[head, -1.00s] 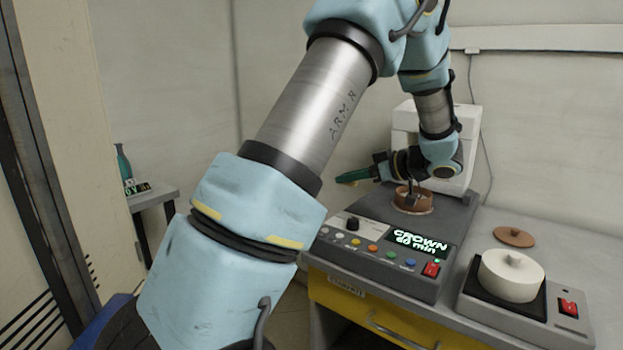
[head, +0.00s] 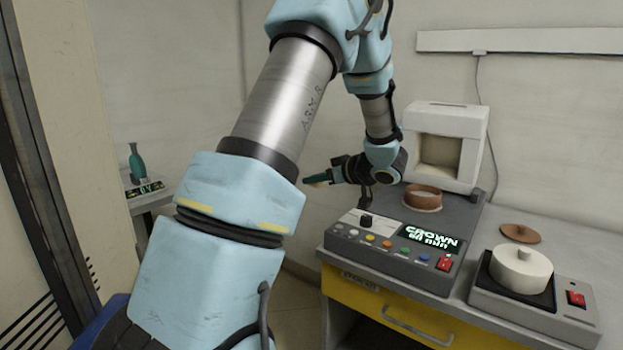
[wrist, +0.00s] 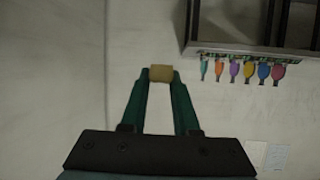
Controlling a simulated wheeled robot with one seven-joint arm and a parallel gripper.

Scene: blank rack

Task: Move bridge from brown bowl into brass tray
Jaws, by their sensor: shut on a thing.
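My gripper (head: 317,180) extends to the left of the grey machine in the head view, with its green fingers roughly level. In the wrist view my gripper (wrist: 161,78) is shut on a small tan-yellow block, which I take for the bridge (wrist: 161,73); it sits between the fingertips, clear of any surface. The brown bowl (head: 423,199) stands on top of the grey machine, to the right of my gripper. Its inside is hard to see. I cannot make out a brass tray in either view.
The machine (head: 395,238) has buttons and a lit display. A white open-fronted box (head: 447,145) stands behind the bowl. A white lidded pot (head: 520,268) and a brown lid (head: 520,233) are at right. A side table with a teal vase (head: 137,163) is far left. Colourful tags (wrist: 234,72) hang under a rack.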

